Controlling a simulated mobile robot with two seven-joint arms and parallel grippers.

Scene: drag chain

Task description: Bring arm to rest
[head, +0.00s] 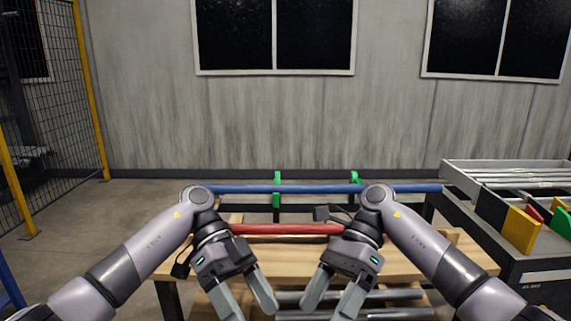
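My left arm comes in from the left, and its gripper (244,301) hangs over the front part of the wooden table (455,258). Its two grey fingers are spread with nothing seen between them; the tip of one is cut off by the lower edge. My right gripper (332,302) hangs to the right of it in a mirrored pose. Its fingers are also apart and empty. The two grippers do not touch each other. A red bar (287,229) lies across the table behind the grippers; its ends are partly hidden by my arms.
A blue bar (300,188) runs across behind the table, by green holders (277,199). Silver rods (385,294) lie below the tabletop. A dark cart (482,208) with metal profiles and yellow and green bins (521,228) stands right. A mesh fence (62,95) stands left.

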